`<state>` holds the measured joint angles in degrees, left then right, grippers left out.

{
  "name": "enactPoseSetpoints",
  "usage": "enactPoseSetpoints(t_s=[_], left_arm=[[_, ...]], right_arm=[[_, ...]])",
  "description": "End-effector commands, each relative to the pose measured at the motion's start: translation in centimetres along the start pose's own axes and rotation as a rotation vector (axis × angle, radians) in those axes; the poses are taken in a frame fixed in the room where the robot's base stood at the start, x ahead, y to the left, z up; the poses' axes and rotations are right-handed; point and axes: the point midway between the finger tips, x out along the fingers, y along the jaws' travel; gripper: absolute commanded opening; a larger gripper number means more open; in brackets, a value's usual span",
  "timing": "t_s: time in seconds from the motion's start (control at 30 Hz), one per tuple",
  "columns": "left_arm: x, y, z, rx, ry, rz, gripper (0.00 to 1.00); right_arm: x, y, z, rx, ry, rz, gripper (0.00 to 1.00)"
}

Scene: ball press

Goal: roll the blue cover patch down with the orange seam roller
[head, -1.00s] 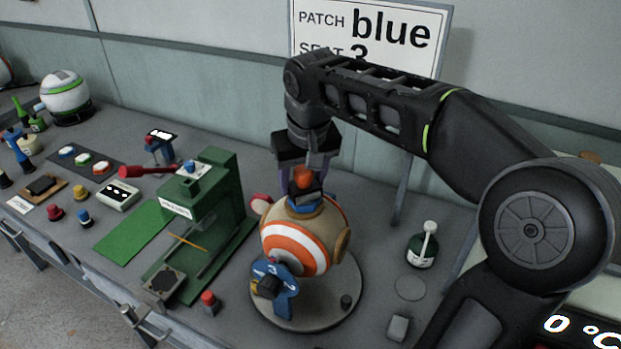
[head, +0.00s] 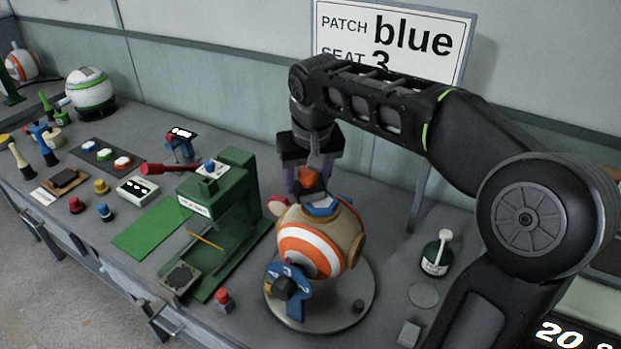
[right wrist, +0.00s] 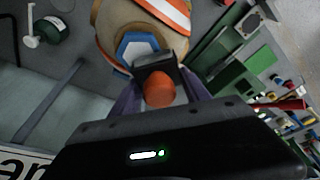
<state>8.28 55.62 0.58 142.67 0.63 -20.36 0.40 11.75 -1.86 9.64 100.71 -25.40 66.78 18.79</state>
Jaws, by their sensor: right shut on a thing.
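The blue cover patch (head: 322,207) is a hexagon with a pale centre, on top of a tan ball (head: 347,228) with orange and white stripes. It also shows in the right wrist view (right wrist: 124,50). My right gripper (head: 306,182) is above the ball, shut on the orange seam roller (right wrist: 160,90). The roller's dark head (right wrist: 157,60) overlaps one edge of the patch in the right wrist view. I cannot tell whether it touches the patch. My left gripper is not in view.
The ball sits on a round grey turntable (head: 335,318) with a blue numbered dial (head: 299,302). A green press (head: 235,190) stands to its left. A green bottle (head: 436,256) stands to the right. A sign (head: 345,40) behind reads patch blue, seat 3.

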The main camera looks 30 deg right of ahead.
Motion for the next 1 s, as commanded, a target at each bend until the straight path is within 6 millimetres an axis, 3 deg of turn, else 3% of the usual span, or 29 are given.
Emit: enactPoseSetpoints(t_s=[0.43, 1.0], left_arm=[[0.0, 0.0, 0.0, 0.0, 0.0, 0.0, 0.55], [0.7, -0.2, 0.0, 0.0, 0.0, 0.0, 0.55]], right_arm=[[0.1, 0.0, 0.2, 0.0, -0.007, -0.001, 0.0], [-0.8, 2.0, 2.1, 0.0, -0.004, 0.0, 0.0]])
